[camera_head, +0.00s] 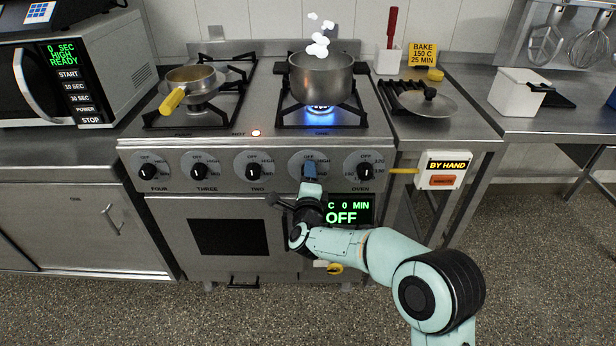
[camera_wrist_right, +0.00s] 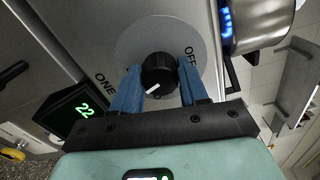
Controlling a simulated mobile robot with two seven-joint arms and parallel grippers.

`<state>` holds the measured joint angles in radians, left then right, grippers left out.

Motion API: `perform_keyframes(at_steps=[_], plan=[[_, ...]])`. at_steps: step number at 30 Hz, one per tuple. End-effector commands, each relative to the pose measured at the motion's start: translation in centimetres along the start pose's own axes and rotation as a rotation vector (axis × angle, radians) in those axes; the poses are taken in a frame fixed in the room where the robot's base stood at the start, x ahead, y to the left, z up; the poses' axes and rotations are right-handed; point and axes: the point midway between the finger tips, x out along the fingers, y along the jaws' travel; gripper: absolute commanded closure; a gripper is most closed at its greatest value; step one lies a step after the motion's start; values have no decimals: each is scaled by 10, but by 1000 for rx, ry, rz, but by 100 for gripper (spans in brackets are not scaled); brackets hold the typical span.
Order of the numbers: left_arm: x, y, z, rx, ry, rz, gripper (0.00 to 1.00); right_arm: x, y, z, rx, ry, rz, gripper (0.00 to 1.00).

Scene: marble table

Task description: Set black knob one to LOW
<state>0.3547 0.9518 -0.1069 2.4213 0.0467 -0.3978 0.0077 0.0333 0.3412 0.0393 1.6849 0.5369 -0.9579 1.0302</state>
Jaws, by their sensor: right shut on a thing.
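Black knob one (camera_wrist_right: 157,72) is on the stove's front panel, with a short white mark on its face. In the right wrist view, the word ONE is to its left and OFF to its right; the mark lies slanted on the side nearest my gripper. My right gripper (camera_wrist_right: 160,88) has its two blue fingers on either side of the knob, shut on it. In the head view my right gripper (camera_head: 310,172) covers most of this knob, so its setting cannot be read there. My left gripper is not in view.
A steaming pot (camera_head: 321,80) stands over a lit blue flame. A pan (camera_head: 192,82) with a yellow handle is on the left burner. Neighbouring knobs two (camera_head: 254,170) and oven (camera_head: 364,170) flank my gripper. A display (camera_head: 346,211) reading OFF is below it.

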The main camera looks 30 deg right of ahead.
Motion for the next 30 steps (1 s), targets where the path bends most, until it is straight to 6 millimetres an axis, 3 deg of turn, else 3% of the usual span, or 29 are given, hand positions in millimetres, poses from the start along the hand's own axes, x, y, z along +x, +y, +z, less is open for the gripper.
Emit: perform_keyframes(at_steps=[13,30], plan=[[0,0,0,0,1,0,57,0,-1,0,289,-1,0,87],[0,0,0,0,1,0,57,0,-1,0,361,0,0,87]])
